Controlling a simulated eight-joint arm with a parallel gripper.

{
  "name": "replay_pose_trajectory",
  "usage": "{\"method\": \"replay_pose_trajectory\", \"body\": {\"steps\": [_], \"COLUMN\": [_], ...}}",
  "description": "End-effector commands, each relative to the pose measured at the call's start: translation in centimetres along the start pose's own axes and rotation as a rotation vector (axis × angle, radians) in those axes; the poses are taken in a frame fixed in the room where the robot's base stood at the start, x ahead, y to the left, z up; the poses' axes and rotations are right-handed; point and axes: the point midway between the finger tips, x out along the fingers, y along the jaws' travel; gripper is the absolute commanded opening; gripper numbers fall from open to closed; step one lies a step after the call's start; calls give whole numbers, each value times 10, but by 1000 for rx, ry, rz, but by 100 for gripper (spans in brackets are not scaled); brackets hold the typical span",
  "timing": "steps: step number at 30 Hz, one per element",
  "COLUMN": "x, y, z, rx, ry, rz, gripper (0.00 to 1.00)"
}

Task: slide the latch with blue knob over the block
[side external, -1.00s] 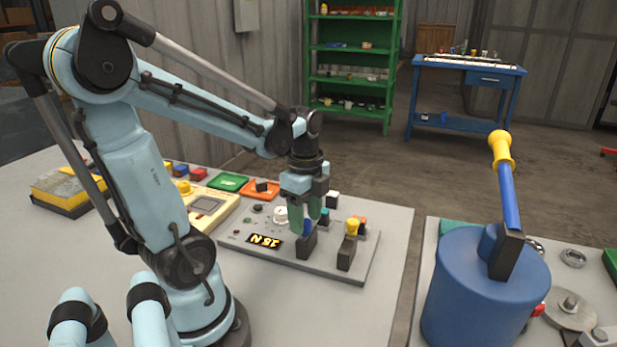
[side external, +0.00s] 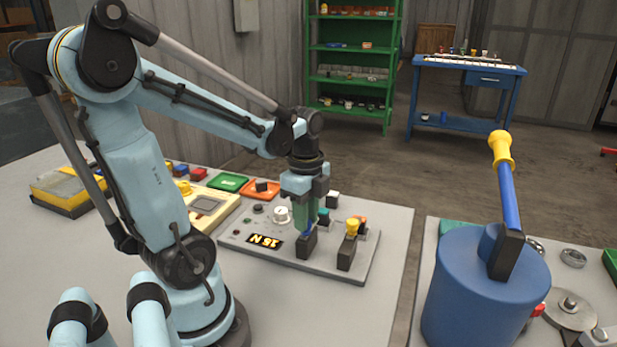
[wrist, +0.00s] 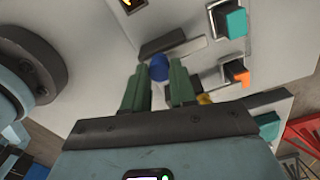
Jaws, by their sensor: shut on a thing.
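The blue knob (wrist: 158,68) sits between the two green fingers of my gripper (wrist: 158,80) in the wrist view, and the gripper is shut on it. In the side view my gripper (side external: 309,222) points down at the panel (side external: 325,266), with a sliver of blue at its fingertips. A dark block (side external: 307,246) stands directly below the fingers. The fingers hide most of the knob and the latch in the side view, so I cannot tell how far the latch lies over the block.
A yellow knob (side external: 352,227) stands above another dark block (side external: 346,256) just right of my gripper. A white dial (side external: 281,215) and a lit display (side external: 266,241) are on the left. A blue drum (side external: 480,295) with a lever stands on the right table.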

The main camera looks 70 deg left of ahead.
Motion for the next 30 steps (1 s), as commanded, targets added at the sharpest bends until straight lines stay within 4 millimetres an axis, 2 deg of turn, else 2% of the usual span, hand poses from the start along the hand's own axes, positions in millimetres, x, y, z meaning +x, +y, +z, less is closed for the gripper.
{"method": "replay_pose_trajectory", "body": {"steps": [10,21,22,27,30], "x": [0,0,0,0,0], "y": [-34,-39,-39,-38,-38], "z": [9,11,11,11,11], "rx": [-2,-1,-1,-1,-1], "ry": [-1,-4,-4,-4,-3], "rz": [0,-5,-5,-4,-3], "gripper": [0,0,27,52,52]}}
